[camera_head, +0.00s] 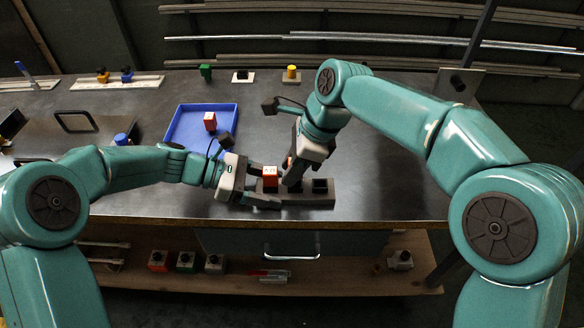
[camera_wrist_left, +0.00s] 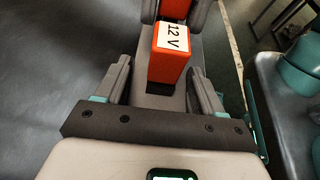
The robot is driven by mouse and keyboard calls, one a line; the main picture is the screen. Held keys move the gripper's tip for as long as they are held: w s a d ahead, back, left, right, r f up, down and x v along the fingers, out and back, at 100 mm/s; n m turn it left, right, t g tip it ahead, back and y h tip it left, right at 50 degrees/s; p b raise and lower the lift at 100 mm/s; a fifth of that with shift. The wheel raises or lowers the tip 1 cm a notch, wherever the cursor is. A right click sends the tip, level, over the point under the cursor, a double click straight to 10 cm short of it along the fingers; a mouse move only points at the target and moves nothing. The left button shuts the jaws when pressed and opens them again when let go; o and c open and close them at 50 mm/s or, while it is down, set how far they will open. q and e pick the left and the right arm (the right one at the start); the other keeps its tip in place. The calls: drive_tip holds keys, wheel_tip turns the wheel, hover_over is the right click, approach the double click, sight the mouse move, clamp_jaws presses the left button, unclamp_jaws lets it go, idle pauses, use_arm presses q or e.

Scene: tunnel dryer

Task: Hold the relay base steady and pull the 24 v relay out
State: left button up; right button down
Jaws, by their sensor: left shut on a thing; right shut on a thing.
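The dark grey relay base (camera_head: 318,199) lies near the table's front edge. A red-orange relay (camera_head: 270,175) stands at its left end; the left wrist view shows its label reads 12 V (camera_wrist_left: 172,38). My left gripper (camera_head: 262,200) is shut on the base's left end, one finger along each side of it. A second red-orange relay (camera_wrist_left: 174,9) shows beyond the 12 V one, between the fingers of my right gripper (camera_head: 289,180), which is shut on it. Its label is hidden. A dark empty socket (camera_head: 320,186) shows at the base's right end.
A blue tray (camera_head: 178,141) behind my left arm holds a red block (camera_head: 210,121). Green, black and yellow parts stand at the table's back. A shelf (camera_head: 340,270) under the tabletop carries more small parts. The table right of the base is clear.

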drive_tip(key=shift+r, duration=2.4)
use_arm(q)
drive_tip(key=o, duration=1.3)
drive_tip(key=v, duration=1.2)
drive_tip(key=shift+s, duration=0.15)
use_arm(e)
drive_tip(key=shift+s, duration=0.1)
